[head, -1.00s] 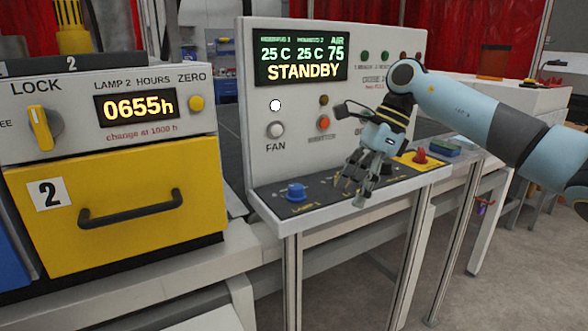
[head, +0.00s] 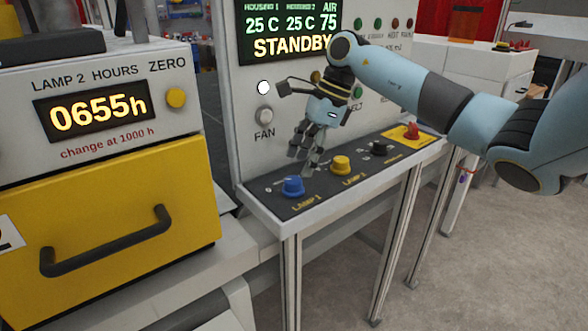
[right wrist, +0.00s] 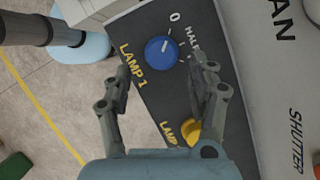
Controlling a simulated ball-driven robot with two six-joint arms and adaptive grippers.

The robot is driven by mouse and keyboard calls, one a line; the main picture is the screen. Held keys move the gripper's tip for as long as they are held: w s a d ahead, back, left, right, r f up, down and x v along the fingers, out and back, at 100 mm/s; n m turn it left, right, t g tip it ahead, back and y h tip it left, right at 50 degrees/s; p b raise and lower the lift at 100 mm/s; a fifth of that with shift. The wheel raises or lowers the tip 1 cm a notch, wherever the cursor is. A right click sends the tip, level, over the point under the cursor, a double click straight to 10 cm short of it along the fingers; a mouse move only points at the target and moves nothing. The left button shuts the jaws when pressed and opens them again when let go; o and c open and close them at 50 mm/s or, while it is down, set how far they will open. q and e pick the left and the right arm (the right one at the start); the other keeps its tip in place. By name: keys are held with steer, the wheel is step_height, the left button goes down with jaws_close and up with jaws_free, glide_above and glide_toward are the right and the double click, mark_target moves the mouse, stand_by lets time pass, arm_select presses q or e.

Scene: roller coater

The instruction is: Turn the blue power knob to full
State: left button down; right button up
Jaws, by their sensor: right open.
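The blue power knob (head: 293,187) sits at the left end of the dark sloping shelf of the control panel, beside the label LAMP 1. In the right wrist view the blue knob (right wrist: 161,53) lies ahead of and between the two fingers, its pale pointer mark turned toward the 0 side of the scale. My right gripper (head: 304,163) is open and empty, above the shelf, just up and to the right of the blue knob. The right wrist view shows its fingers (right wrist: 160,88) spread apart, not touching the knob. My left gripper is not in view.
A yellow knob (head: 340,165) for the other lamp, a black knob (head: 378,148) and a red button (head: 412,131) on yellow stand along the shelf to the right. The upright panel with the STANDBY display (head: 292,45) rises behind. A yellow drawer (head: 110,220) is at left.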

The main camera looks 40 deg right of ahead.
mark_target(294, 179)
steer(key=p+x, duration=0.1)
steer(key=x, duration=0.3)
steer(key=shift+w+a+f, duration=0.1)
steer(key=shift+w+f, duration=0.1)
steer(key=shift+f, duration=0.2)
steer(key=shift+c, duration=0.4)
steer(key=c, duration=1)
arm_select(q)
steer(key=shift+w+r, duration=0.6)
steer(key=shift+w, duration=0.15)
arm_select(e)
steer(key=shift+c, duration=0.2)
